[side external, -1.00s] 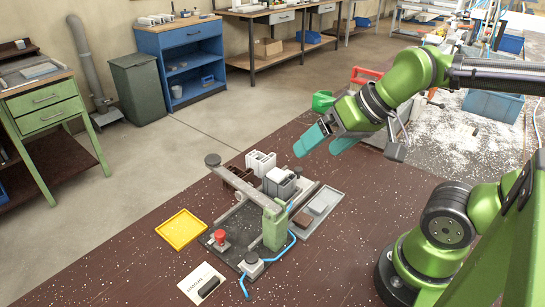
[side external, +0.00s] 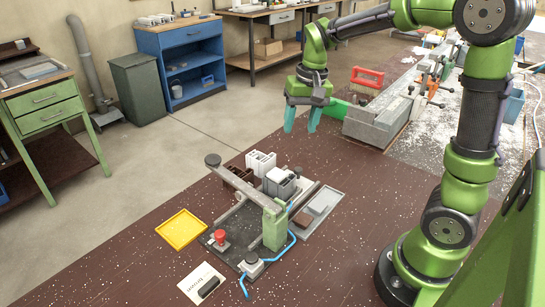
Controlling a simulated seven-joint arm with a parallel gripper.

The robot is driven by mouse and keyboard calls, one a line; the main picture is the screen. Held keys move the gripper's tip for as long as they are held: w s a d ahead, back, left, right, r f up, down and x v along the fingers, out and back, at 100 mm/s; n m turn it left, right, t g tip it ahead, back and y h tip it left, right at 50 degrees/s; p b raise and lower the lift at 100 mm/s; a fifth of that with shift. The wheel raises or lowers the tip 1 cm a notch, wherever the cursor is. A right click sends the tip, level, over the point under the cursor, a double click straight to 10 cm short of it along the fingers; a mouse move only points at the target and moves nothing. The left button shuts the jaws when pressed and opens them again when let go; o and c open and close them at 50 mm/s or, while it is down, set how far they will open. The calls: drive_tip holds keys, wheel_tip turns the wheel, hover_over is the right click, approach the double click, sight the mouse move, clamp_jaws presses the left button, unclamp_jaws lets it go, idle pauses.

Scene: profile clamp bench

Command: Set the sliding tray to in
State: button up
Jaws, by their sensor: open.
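My gripper (side external: 301,129) hangs with its teal fingers pointing down and apart, empty. It is in the air beyond and above the clamp fixture, touching nothing. The clamp fixture (side external: 235,250) is a dark base on the brown bench, with a green post (side external: 275,228) and a long grey arm (side external: 240,184) across it. A grey block (side external: 279,184) sits under and behind that arm. A shallow grey tray (side external: 326,207) with a brown and a grey piece lies right of the fixture. I cannot tell whether it is the sliding tray, or how far any tray is slid.
A yellow tray (side external: 181,229) lies left of the fixture. A red button (side external: 220,238), a blue cable (side external: 285,253) and a labelled card (side external: 201,283) are near the front. White profile pieces (side external: 260,163) stand behind. The bench right of the grey tray is clear.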

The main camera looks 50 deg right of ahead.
drive_tip(key=m+g, duration=0.1)
hover_over(298, 169)
drive_tip(key=shift+h, duration=0.3)
wheel_tip(298, 169, down, 16)
drive_tip(key=shift+d+f, duration=0.1)
drive_tip(key=shift+c, duration=0.2)
clamp_jaws()
